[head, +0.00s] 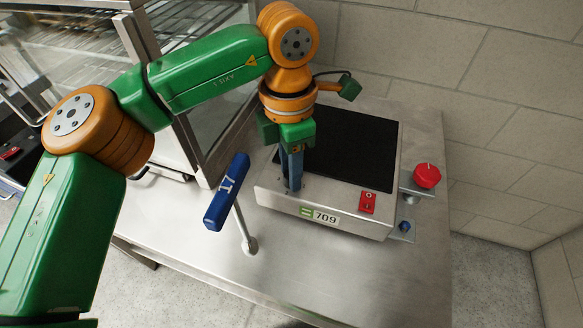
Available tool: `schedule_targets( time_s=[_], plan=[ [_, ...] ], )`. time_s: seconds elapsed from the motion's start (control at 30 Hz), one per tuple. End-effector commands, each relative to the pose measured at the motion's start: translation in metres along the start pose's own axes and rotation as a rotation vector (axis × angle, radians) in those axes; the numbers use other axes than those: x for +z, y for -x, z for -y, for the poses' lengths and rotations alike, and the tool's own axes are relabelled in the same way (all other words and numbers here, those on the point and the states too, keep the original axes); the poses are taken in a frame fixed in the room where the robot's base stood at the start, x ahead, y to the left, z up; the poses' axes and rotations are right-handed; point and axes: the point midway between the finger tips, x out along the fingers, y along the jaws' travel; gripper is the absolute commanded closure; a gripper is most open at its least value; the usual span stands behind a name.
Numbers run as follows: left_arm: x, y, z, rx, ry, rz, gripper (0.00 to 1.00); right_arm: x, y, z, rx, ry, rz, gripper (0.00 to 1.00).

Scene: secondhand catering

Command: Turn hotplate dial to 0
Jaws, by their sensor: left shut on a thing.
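The hotplate (330,209) is a steel box with a black glass top (355,147), standing on a steel table. My left gripper (294,186) points down at the front left of the hotplate. Its blue-grey fingers are close together, shut on what appears to be the hotplate dial. The fingers hide the dial almost wholly, so I cannot read its setting. A red rocker switch (367,202) sits on the front right of the hotplate, beside a label reading 709 (319,215). My right gripper is out of view.
A blue-handled lever (228,190) rises from the table (330,270) just left of the hotplate. A red knob (427,176) stands on a bracket at the right. A glass-sided cabinet (215,90) is at the left, and a block wall (500,110) is behind. The front table is clear.

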Motion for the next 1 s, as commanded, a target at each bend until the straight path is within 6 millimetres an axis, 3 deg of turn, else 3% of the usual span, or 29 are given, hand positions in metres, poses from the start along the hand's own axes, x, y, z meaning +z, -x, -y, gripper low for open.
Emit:
schedule_targets(
  time_s=[0.5, 1.0],
  plan=[
    [-0.001, -0.002, 0.001, -0.001, 0.447, 0.017, 1.0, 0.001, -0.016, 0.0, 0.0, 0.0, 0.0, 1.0],
    [-0.001, -0.002, 0.002, -0.002, 0.652, 0.024, 1.0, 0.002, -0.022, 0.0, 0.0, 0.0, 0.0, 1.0]
  ],
)
